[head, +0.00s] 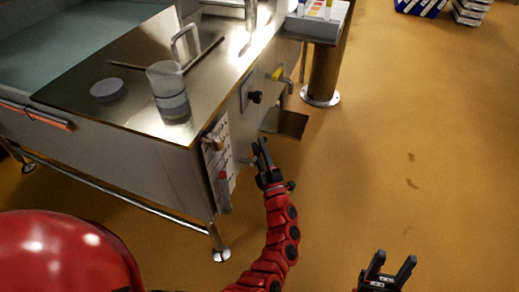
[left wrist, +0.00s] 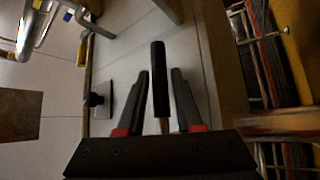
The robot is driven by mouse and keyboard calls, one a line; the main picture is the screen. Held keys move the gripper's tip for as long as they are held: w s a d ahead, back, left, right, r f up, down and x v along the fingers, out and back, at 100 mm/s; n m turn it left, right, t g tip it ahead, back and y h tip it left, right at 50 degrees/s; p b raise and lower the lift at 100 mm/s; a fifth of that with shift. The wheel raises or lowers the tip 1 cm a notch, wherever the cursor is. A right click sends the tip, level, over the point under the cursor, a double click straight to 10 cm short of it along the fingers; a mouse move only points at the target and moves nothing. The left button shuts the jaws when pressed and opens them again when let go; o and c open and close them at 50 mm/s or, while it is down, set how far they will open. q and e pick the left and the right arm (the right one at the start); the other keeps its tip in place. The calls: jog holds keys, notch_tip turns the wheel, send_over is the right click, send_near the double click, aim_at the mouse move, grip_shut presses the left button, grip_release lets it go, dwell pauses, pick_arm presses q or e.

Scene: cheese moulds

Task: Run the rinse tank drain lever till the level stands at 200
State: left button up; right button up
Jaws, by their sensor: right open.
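The rinse tank (head: 25,62) is a steel basin with pale water at the upper left of the head view. A white marked panel (head: 230,165) is on the bench's near end; its figures are too small to read. In the left wrist view a black bar-shaped handle (left wrist: 159,75) on a thin stem stands between the fingers of my left gripper (left wrist: 162,85). Gaps show on both sides, so the fingers look open around it. In the head view my left gripper (head: 262,150) is beside the bench front, hiding most of the handle. My right gripper (head: 390,262) is open and empty above the floor.
A black knob (head: 255,97) and a yellow-handled valve (head: 277,73) are on the bench front. A clear jug (head: 167,80) and a grey disc (head: 108,90) stand on the steel top.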

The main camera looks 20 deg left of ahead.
pick_arm(q)
grip_shut()
jog(key=shift+f, duration=0.1)
dwell(1.2)
